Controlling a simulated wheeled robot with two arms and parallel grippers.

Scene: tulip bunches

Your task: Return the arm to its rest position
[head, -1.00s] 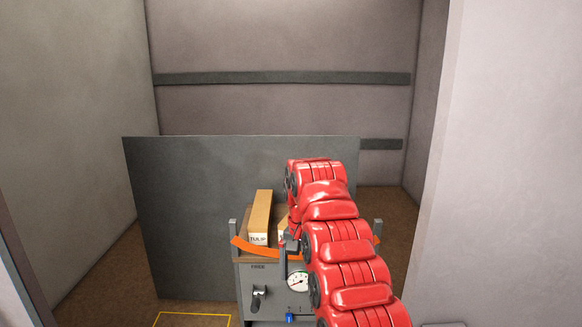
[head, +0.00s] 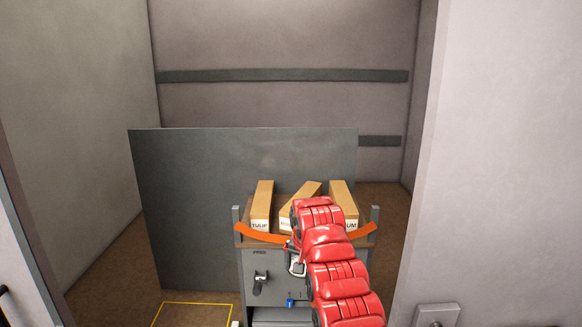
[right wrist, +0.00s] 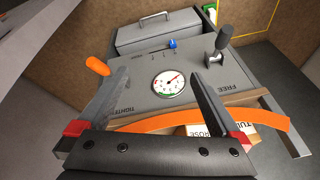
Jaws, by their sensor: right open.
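My right arm (head: 335,265), red and segmented, reaches in from the lower right in the head view, in front of a grey cart (head: 262,268). Its gripper is mostly hidden there. In the right wrist view my right gripper (right wrist: 158,82) is open, and nothing shows held between its fingers. The cart's grey panel with a round dial gauge (right wrist: 168,83) lies beyond and between the fingers. My left gripper is not in view.
Three long boxes (head: 262,204) lie on the cart top behind an orange strap (head: 262,236). The panel carries a black-handled lever (right wrist: 222,42) and a blue knob (right wrist: 172,43). A dark partition (head: 190,210) stands behind. A pale wall (head: 500,150) is at right.

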